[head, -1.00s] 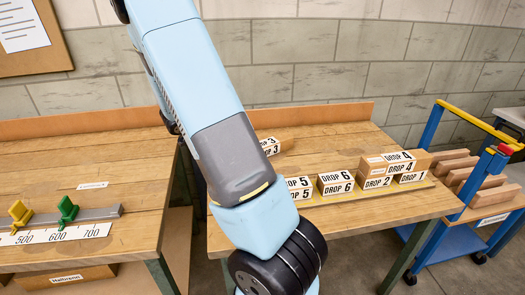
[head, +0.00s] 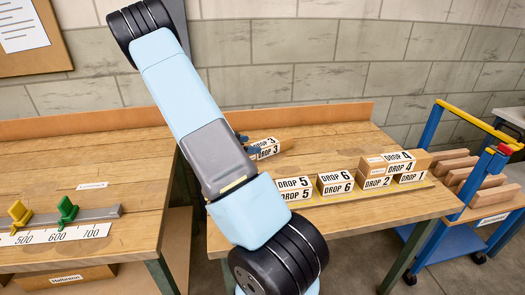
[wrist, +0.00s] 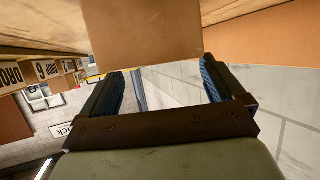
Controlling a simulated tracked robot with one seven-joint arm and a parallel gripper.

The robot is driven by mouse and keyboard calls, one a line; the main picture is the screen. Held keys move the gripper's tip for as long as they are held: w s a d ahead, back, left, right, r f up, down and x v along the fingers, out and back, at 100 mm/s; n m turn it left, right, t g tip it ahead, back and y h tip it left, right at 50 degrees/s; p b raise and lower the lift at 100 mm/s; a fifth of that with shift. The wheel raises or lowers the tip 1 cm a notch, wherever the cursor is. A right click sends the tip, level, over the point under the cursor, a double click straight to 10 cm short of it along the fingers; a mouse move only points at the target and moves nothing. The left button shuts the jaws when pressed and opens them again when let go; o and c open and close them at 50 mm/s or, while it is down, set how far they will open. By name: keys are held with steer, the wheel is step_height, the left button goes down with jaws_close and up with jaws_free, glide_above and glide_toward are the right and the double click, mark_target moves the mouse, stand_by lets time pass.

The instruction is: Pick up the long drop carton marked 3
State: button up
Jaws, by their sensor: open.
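The carton marked DROP 3 (head: 266,147) lies on the right-hand bench, towards its back and left, apart from the other cartons. Its label faces the front. My gripper (head: 246,143) is at the left end of this carton, its blue-tipped fingers partly behind my arm. In the wrist view a plain brown carton face (wrist: 145,30) fills the top middle, just beyond and between the fingertips. Whether a finger touches the carton cannot be told.
A low back ledge (head: 330,113) runs behind. A blue trolley (head: 425,142) stands at right.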

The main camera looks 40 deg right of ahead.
mark_target(262, 144)
steer(key=shift+r+x, duration=0.1)
steer(key=shift+x, duration=1.5)
steer(key=shift+r+x, duration=0.15)
steer(key=shift+x, duration=1.4)
steer(key=shift+w+d+r, duration=0.1)
steer(key=shift+w+d, duration=0.05)
steer(key=shift+w, duration=0.05)
steer(key=c, duration=1.6)
